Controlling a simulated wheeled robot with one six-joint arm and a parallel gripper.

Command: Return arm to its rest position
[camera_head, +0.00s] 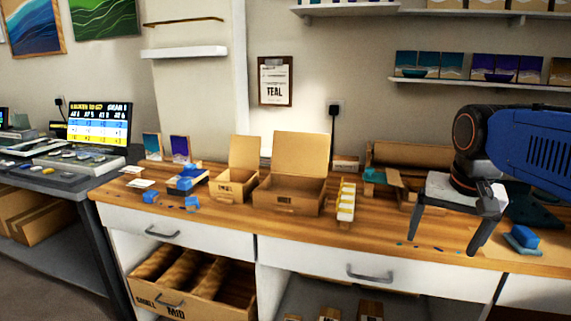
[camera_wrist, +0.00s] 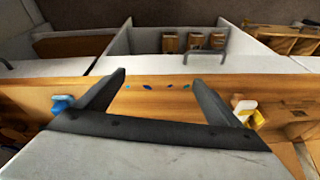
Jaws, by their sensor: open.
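My arm comes in from the right in the head view, with its blue link above the right part of the wooden counter (camera_head: 365,230). My gripper (camera_head: 440,240) points down over the counter with its two dark fingers spread apart. In the wrist view my gripper (camera_wrist: 155,85) is also open, and nothing is between the fingers. Small blue specks (camera_wrist: 157,86) lie on the counter beyond the gap. A blue block on a teal pad (camera_head: 523,238) lies to the right of the fingers.
Two open cardboard boxes, a small one (camera_head: 234,184) and a larger one (camera_head: 290,195), stand mid-counter. Blue items (camera_head: 186,181) lie at the left. White drawers (camera_head: 375,270) run below the edge. A shelf (camera_head: 480,85) hangs above.

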